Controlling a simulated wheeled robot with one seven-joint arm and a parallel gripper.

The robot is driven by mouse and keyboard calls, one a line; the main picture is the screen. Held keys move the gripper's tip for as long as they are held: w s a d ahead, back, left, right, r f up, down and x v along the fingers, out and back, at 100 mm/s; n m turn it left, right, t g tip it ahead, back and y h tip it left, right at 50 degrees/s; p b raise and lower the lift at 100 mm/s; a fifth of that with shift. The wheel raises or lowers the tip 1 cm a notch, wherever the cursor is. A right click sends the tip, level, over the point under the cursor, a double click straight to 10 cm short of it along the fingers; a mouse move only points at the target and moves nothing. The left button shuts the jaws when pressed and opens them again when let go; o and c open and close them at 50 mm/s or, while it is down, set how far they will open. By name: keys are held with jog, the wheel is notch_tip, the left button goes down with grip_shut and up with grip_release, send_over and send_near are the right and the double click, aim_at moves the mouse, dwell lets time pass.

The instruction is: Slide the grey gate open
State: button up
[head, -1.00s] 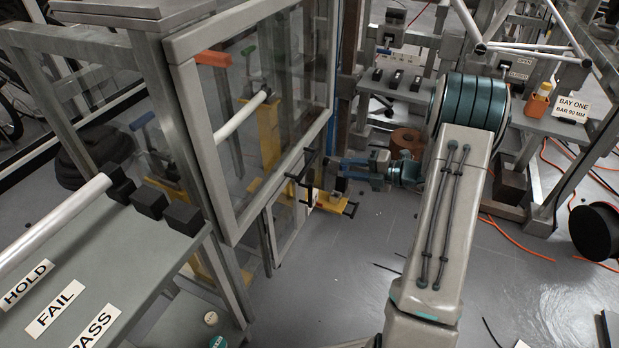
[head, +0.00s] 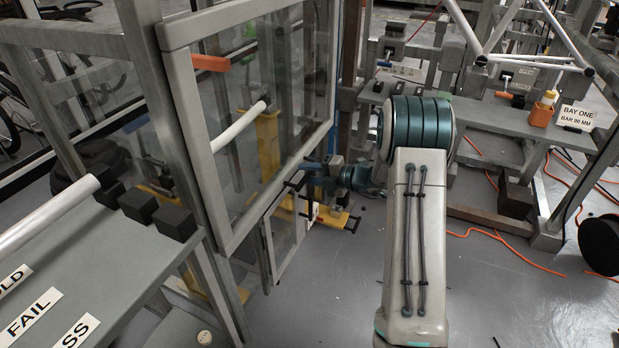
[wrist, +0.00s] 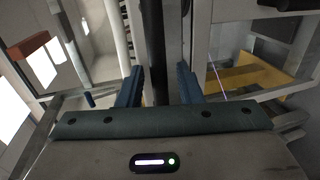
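The grey gate, a clear panel in a grey frame (head: 183,95), stands upright left of centre in the head view. A black handle (head: 292,186) sticks out near its lower right corner. My gripper (head: 312,167) is beside the gate's right edge, close to the handle. In the wrist view, its two blue fingers (wrist: 160,86) are apart. A dark upright bar (wrist: 154,50) shows between them. I cannot tell whether this bar is the handle, or whether a finger touches it.
A smaller clear panel (head: 268,248) is below the gate. A grey bench (head: 95,265) with labels and black blocks is at the left. A rack with a bay sign (head: 577,117) stands at the right.

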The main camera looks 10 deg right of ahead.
grip_shut()
jog(key=shift+r, duration=0.1)
jog(key=p, duration=4.4)
send_near(289, 2)
jog(key=x, duration=0.5)
jog(key=shift+w+a, duration=0.1)
jog(key=shift+a, duration=0.05)
grip_release()
